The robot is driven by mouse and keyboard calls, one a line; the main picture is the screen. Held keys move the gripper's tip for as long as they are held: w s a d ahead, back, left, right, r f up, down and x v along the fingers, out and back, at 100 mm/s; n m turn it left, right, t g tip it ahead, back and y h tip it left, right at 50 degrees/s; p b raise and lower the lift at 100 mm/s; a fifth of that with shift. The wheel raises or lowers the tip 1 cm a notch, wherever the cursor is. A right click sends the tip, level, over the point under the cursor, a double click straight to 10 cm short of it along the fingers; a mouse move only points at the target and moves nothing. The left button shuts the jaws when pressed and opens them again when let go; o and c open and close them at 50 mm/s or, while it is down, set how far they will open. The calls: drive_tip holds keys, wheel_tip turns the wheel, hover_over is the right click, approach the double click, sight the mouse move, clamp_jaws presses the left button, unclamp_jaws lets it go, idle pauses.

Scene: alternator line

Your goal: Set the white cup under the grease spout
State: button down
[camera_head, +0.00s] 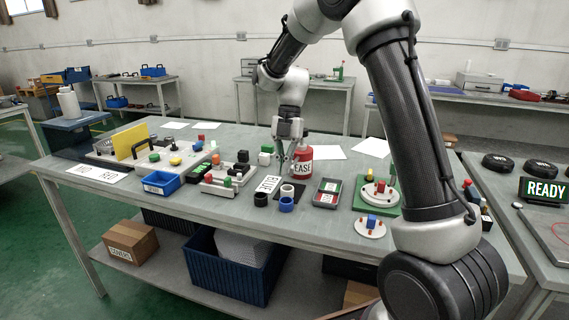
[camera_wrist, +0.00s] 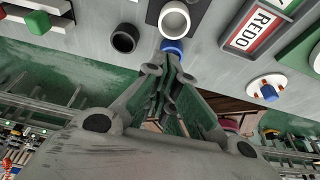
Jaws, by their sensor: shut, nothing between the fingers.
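The white cup (camera_head: 287,190) stands upright and open-topped on a dark pad in front of the red grease can (camera_head: 302,164). It also shows at the top of the wrist view (camera_wrist: 174,18). My gripper hides part of the can, and I cannot make out its spout or whether the cup is directly under it. A black cup (camera_head: 260,199) and a blue cup (camera_head: 286,204) stand beside and in front of the white cup. My gripper (camera_head: 284,165) is shut and empty, apart from the white cup. In the wrist view its fingertips (camera_wrist: 171,60) point toward the blue cup.
A dark tray with red and green labels (camera_head: 327,192) lies to the right. A green fixture (camera_head: 376,197) and a round white plate (camera_head: 370,228) are further right. A blue bin (camera_head: 161,182) and a block board stand left.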

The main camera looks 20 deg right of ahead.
drive_tip(key=x, duration=0.6)
drive_tip(key=shift+f, duration=0.15)
drive_tip(key=shift+w+d, duration=0.7)
drive_tip(key=shift+w, duration=0.25)
drive_tip(key=v, duration=1.2)
drive_tip(key=shift+w, duration=0.1)
